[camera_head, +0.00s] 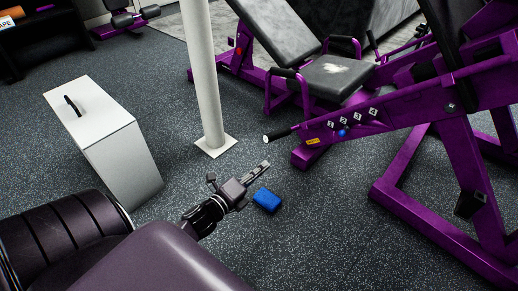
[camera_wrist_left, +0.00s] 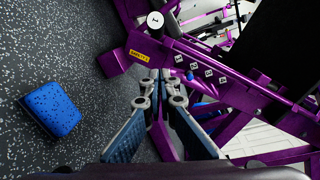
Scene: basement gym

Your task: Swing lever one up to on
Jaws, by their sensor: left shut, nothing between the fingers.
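The lever (camera_head: 281,134) is a short dark handle with a white end cap, sticking out to the left from the purple gym machine (camera_head: 425,98). In the left wrist view its round white cap (camera_wrist_left: 155,19) carries a small dark mark, and the shaft behind it is largely hidden. My left gripper (camera_head: 264,167) is shut and empty, below and slightly left of the cap in the head view, apart from it. In the left wrist view the fingertips (camera_wrist_left: 160,77) are close together below the cap. My right gripper is not in view.
A yellow label (camera_head: 313,141) and several white-marked plates are on the machine beside the lever. A blue block (camera_head: 267,200) lies on the floor near my left gripper. A white post (camera_head: 205,80) and white box (camera_head: 119,148) stand to the left. Speckled floor lies clear between them.

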